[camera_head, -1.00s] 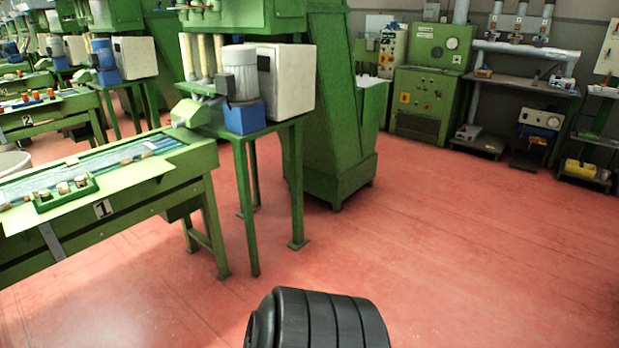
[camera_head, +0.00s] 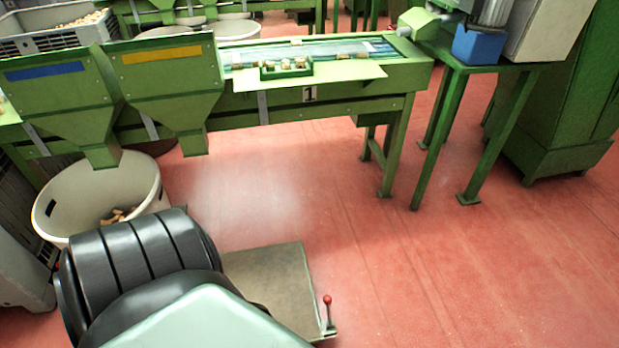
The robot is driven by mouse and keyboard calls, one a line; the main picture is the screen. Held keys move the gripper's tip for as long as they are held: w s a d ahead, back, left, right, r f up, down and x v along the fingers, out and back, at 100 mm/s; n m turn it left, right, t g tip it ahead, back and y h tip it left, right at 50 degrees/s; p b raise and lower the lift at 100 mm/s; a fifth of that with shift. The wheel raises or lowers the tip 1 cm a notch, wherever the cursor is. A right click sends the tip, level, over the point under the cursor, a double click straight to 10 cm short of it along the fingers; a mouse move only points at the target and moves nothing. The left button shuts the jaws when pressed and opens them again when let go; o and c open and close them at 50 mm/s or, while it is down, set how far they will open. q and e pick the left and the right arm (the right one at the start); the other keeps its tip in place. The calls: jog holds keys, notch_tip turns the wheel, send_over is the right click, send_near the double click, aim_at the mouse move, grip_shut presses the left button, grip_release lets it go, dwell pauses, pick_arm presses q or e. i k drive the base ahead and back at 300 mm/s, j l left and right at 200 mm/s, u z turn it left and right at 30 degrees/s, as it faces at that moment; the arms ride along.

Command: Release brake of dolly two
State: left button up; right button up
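A low flat dolly (camera_head: 268,283) with a worn grey-brown platform stands on the red floor at the bottom middle. A short upright lever with a red ball knob (camera_head: 327,299) rises at its front right corner; this looks like its brake lever. I see no number on the dolly, so I cannot tell if it is dolly two. The dolly's left part is hidden behind a black ribbed part and a pale green cover, which look like my own arm. Neither of my grippers is in view.
A green work table (camera_head: 350,110) marked 1 stands behind the dolly, with a green stand (camera_head: 480,68) at its right. A white tub (camera_head: 140,178) with corks stands at left, below two green hoppers (camera_head: 160,80). The red floor right of the dolly is clear.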

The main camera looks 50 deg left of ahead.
aim_at(327, 299)
jog(key=u, duration=1.35)
